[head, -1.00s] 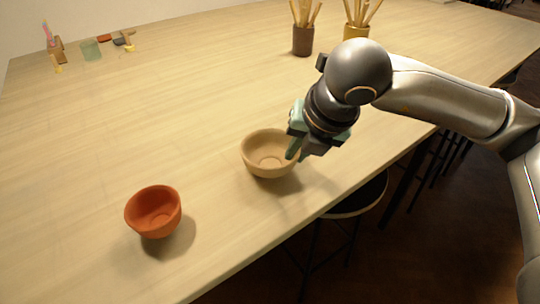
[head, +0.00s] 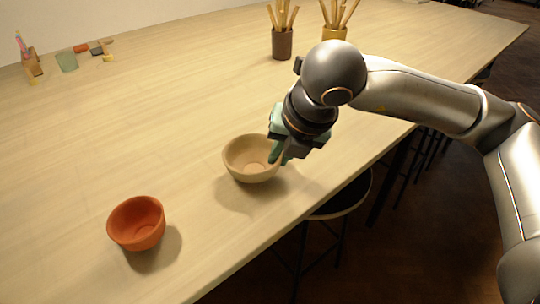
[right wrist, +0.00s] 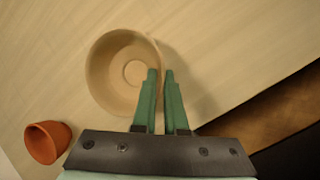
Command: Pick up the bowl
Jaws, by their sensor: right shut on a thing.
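A tan bowl (head: 240,168) is upright near the table's front edge in the head view. It also shows in the right wrist view (right wrist: 107,75). My right gripper (head: 275,152) is shut on the bowl's right wall, with one green finger inside and one outside. In the right wrist view my right gripper (right wrist: 160,74) has the rim between its fingertips. The bowl's shadow spreads below and left of it, and it looks slightly raised off the table. An orange bowl (head: 136,226) stands apart to the left, also in the right wrist view (right wrist: 45,143). My left gripper is out of view.
The wooden table (head: 160,120) is clear around the bowls. A brown cup (head: 282,44) and a yellow cup (head: 335,33) hold sticks at the back. Small items and a greenish glass (head: 67,62) stand at the far left. A stool (head: 345,200) is by the front edge.

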